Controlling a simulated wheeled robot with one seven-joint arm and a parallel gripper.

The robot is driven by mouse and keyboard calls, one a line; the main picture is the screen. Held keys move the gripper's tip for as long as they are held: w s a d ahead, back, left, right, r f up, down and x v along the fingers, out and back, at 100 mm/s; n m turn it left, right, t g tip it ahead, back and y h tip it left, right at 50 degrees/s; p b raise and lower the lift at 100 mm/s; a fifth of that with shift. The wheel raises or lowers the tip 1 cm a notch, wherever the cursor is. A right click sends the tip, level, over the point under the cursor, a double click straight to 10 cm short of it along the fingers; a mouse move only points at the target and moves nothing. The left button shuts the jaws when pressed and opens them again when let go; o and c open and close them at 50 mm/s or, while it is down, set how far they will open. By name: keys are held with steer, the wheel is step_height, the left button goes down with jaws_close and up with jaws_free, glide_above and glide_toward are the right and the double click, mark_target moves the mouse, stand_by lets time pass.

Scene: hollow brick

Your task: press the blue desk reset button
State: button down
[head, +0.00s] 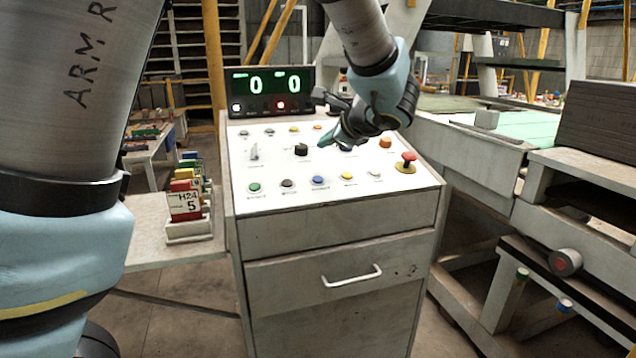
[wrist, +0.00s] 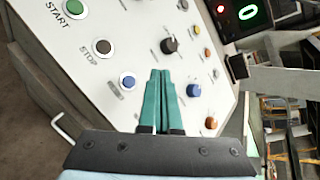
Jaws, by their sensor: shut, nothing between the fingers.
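The blue button (head: 318,181) is in the front row of the white sloped panel (head: 300,204), between a dark button and a yellow one. In the wrist view the blue button (wrist: 128,81) has a pale ring and lies just left of the fingers. Its label is too blurred to read surely. My gripper (head: 323,143) is shut and empty, with teal fingers over the panel, farther back than this button in the head view. The fingertips (wrist: 160,74) seem apart from the panel. A second blue button (wrist: 194,90) is right of the fingers; my gripper hides that area in the head view.
A green START button (head: 254,188) and a dark STOP button (head: 287,183) sit left in the same row. A black knob (head: 301,149), an orange button (head: 385,142) and a red mushroom button (head: 408,161) stand up from the panel. A display (head: 270,92) rises behind.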

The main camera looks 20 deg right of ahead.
mark_target(318, 179)
steer(key=f+b, duration=0.1)
steer(key=f, duration=0.1)
steer(key=w+f+b, duration=0.1)
steer(key=f, duration=0.1)
steer(key=f+b, duration=0.2)
steer(key=shift+w+d, duration=0.1)
steer(key=shift+w, duration=0.2)
steer(key=shift+w+f+b, duration=0.15)
steer(key=shift+f+b, duration=0.2)
steer(key=shift+f, duration=0.05)
steer(key=shift+f, duration=0.1)
stand_by(1.3)
steer(key=shift+w+f+b, duration=0.1)
steer(key=shift+f+b, duration=0.2)
steer(key=shift+b, duration=0.25)
steer(key=shift+w+f+b, duration=0.15)
steer(key=shift+f+b, duration=0.2)
steer(key=shift+b, duration=0.05)
stand_by(0.4)
steer(key=shift+r, duration=0.1)
steer(key=shift+s+r+p, duration=0.25)
steer(key=shift+r+p, duration=0.2)
steer(key=shift+r, duration=0.25)
